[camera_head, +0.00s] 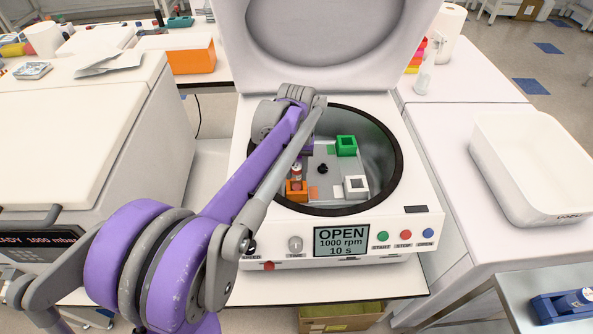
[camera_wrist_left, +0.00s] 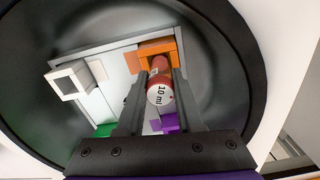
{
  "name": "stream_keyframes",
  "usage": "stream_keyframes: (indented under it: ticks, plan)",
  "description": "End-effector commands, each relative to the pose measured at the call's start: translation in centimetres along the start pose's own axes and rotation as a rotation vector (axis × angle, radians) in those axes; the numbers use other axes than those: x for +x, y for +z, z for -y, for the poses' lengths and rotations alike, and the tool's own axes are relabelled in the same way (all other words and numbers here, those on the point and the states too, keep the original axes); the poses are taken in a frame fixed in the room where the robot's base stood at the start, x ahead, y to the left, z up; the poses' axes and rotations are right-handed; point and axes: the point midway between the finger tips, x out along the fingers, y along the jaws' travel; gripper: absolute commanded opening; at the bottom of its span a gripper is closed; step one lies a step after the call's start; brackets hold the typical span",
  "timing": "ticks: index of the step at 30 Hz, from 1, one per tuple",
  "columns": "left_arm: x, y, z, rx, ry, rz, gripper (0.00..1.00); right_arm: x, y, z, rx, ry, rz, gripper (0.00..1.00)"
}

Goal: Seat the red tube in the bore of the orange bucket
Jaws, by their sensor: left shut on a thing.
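The red tube (camera_head: 297,174), with a white-labelled "10 ml" cap end, stands at the orange bucket (camera_head: 296,190) inside the open centrifuge. In the left wrist view the tube (camera_wrist_left: 158,88) is between the two dark fingers of my left gripper (camera_wrist_left: 159,78), which is shut on it. The orange bucket (camera_wrist_left: 160,48) lies just beyond the tube's far end. The tube lines up with the bucket, but its lower end is hidden, so I cannot tell how deep it sits in the bore. My right gripper is not in view.
The rotor also carries a green bucket (camera_head: 346,146), a white bucket (camera_head: 356,186) and a purple one (camera_wrist_left: 170,122). The round dark chamber rim (camera_head: 399,165) surrounds them. The raised lid (camera_head: 325,35) stands behind. A white tray (camera_head: 530,165) is on the right.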

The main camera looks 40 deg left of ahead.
Motion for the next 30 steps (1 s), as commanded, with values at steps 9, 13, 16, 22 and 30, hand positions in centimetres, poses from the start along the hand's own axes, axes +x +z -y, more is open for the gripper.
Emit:
stream_keyframes:
  ticks: [9, 13, 16, 22, 30]
  plan:
    - [1.0, 0.0, 0.0, 0.000, 0.000, 0.000, 0.00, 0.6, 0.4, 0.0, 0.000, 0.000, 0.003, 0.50]
    - [1.2, 0.0, 0.0, 0.000, 0.000, 0.000, 0.00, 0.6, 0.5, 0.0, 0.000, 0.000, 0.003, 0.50]
    - [1.2, 0.0, 0.0, 0.000, 0.000, 0.000, 0.46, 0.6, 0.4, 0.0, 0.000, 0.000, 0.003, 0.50]
    - [1.1, 0.0, 0.0, 0.000, 0.000, 0.000, 0.65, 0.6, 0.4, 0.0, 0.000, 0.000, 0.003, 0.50]
    - [0.6, 0.0, 0.0, 0.000, 0.000, 0.000, 0.65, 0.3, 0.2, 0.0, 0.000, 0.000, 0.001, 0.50]
